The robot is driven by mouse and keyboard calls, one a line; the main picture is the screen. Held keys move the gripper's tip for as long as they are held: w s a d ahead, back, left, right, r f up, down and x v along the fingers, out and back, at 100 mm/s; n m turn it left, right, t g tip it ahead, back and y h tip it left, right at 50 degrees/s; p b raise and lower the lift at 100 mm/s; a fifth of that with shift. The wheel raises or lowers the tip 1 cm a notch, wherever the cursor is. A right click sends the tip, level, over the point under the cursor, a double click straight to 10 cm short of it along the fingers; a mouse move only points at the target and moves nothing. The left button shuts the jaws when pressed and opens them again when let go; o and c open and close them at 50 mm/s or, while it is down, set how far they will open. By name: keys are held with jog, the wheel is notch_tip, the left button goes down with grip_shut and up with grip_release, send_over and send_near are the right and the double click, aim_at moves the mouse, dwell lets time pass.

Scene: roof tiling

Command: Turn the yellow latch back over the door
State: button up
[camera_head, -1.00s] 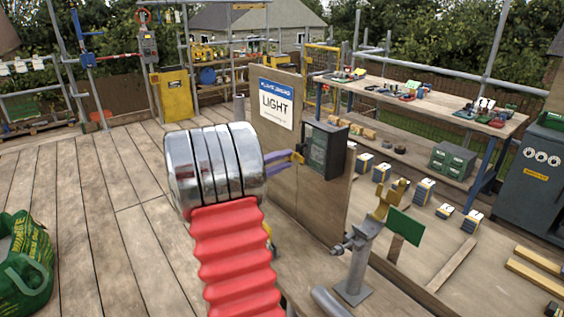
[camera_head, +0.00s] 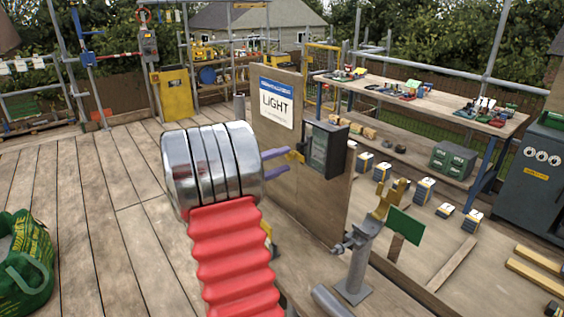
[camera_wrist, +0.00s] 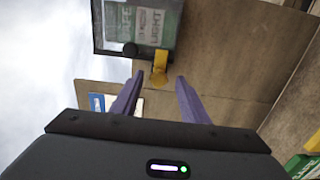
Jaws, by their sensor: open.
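The yellow latch (camera_wrist: 160,67) sits at the edge of the dark box with a glazed door (camera_wrist: 137,22) in the wrist view. It points away from the box, beside the door rather than across the glass. In the head view the latch (camera_head: 295,156) sticks out at the left of the box (camera_head: 328,148), which is mounted on an upright wooden panel (camera_head: 290,190). My gripper (camera_wrist: 159,77) has two purple fingers, spread apart and empty, with the latch just beyond and between their tips. In the head view my gripper (camera_head: 289,160) is left of the box.
A white and blue "LIGHT" sign (camera_head: 277,103) is on the panel above and left of the box. A grey post with a yellow top (camera_head: 362,250) stands in front of the panel at right. A long workbench (camera_head: 425,100) stands behind. The deck at left is mostly clear.

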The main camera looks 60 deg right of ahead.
jog(key=v, duration=1.3)
jog(key=shift+d, duration=0.1)
jog(key=s+a+f+n+y, duration=0.2)
jog(key=s+a+f+y, duration=0.15)
jog(key=f, duration=0.55)
jog(key=s+a+f+n+t+y, duration=0.1)
jog(key=a+f+t+y, duration=0.15)
jog(key=a, duration=0.35)
jog(key=s+a+f+t+y, duration=0.1)
jog(key=a+y, duration=0.2)
jog(key=a, duration=0.3)
jog(key=a+r+n+t+y, duration=0.1)
jog(key=a+r+t+y, duration=0.1)
jog(key=a, duration=0.8)
jog(key=a+r+t+y, duration=0.2)
jog(key=a+r+t, duration=0.2)
jog(key=a, duration=0.6)
jog(key=a+r+n+t+y, duration=0.1)
jog(key=a+r+t+y, duration=0.2)
jog(key=a, duration=0.7)
jog(key=shift+s+a+n+t, duration=0.2)
jog(key=shift+s+n+t, duration=0.15)
jog(key=shift+t, duration=0.3)
